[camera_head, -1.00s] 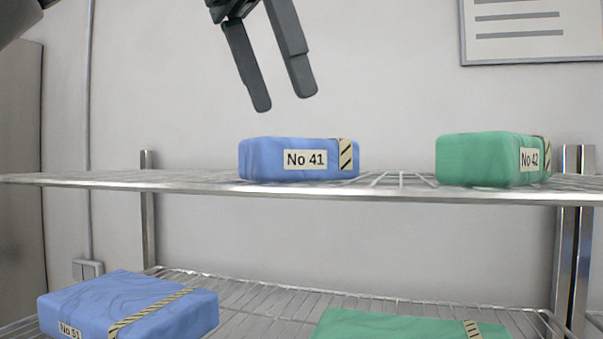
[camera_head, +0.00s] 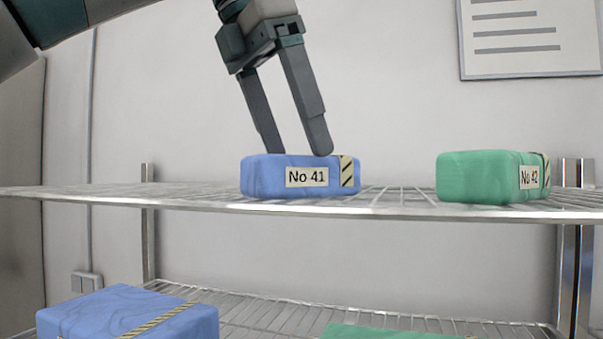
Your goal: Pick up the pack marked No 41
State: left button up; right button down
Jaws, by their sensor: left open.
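The blue pack marked No 41 (camera_head: 268,177) lies on the upper wire shelf, left of the middle. Its white label faces me, and a striped band runs over its right part. My left gripper (camera_head: 298,152) comes down from above with its two fingers apart. The right fingertip overlaps the pack's top edge in the picture. The left finger's tip ends at or behind the top edge. I cannot tell whether either finger touches the pack. Nothing is held between the fingers. My right gripper is not in view.
A green pack marked No 42 (camera_head: 475,177) sits to the right on the upper shelf (camera_head: 400,208). Below, a blue pack (camera_head: 125,312) and a green pack (camera_head: 390,332) lie on the lower shelf. A metal post (camera_head: 572,260) stands at the right. Shelf space between the upper packs is free.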

aim_at(302, 157)
pick_arm(q)
jog(key=shift+p+x, duration=0.4)
jog(key=shift+x, duration=1.4)
jog(key=shift+d, duration=0.1)
jog(key=shift+c, duration=0.7)
jog(key=c, duration=1.2)
jog(key=shift+r, duration=0.15)
jog(key=shift+r, duration=1.1)
jog(key=shift+d+r+b, duration=0.25)
jog(key=shift+r+b, duration=0.1)
jog(key=shift+r, duration=0.6)
jog(key=s+d+r+p, duration=0.2)
jog(key=d+r, duration=0.4)
jog(key=d, duration=0.4)
jog(key=shift+s+d+r+p, duration=0.25)
jog(key=shift+s+r+p, duration=0.1)
jog(key=shift+s, duration=0.55)
